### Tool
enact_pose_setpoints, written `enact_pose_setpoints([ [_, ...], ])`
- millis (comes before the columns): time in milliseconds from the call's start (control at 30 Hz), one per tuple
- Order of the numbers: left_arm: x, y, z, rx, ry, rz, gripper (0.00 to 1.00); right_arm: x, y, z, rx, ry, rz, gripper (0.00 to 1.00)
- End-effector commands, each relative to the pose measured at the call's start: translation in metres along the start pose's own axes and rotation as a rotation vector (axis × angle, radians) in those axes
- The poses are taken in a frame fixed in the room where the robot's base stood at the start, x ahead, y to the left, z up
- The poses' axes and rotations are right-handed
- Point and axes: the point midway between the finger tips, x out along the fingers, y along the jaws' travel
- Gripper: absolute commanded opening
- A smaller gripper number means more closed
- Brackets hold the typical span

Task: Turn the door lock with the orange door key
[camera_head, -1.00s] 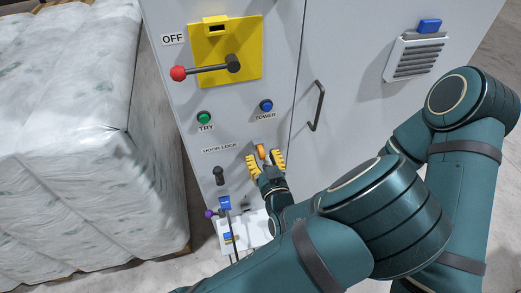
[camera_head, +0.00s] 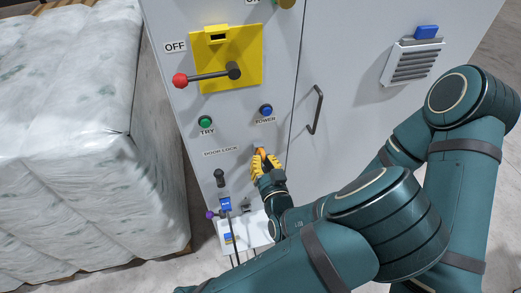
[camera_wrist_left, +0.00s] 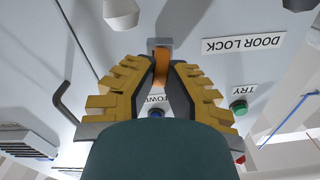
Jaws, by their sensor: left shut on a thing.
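The orange door key (camera_head: 260,151) is at the front of the grey cabinet, to the right of the DOOR LOCK label (camera_head: 221,152). In the left wrist view the key (camera_wrist_left: 161,66) stands out from a grey lock fitting (camera_wrist_left: 160,43) on the panel, its far end meeting the fitting. My left gripper (camera_head: 263,161), with yellow ribbed fingers, is shut on the key. In the wrist view its fingertips (camera_wrist_left: 161,76) press on both sides of the key and hide part of it. My right gripper is not in view.
Above are a green TRY button (camera_head: 205,122), a blue POWER button (camera_head: 266,110) and a yellow plate (camera_head: 225,48) with a red-knobbed lever at OFF. A dark door handle (camera_head: 317,110) is to the right. A wrapped pallet load (camera_head: 80,150) stands left.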

Motion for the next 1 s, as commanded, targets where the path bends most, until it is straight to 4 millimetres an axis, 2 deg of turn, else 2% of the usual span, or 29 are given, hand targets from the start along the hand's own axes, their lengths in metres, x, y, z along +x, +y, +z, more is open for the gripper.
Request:
enact_pose_setpoints([
  [433,0.001,0.0,-0.001,0.053,0.002,-0.001,0.0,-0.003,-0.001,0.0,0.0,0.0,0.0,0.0],
  [800,0.0,0.0,-0.001,0.35,0.006,0.0,0.0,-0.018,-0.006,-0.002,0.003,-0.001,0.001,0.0],
  [1000,0.0,0.001,-0.001,0.374,0.011,0.0,0.0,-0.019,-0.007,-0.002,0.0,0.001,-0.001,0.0],
])
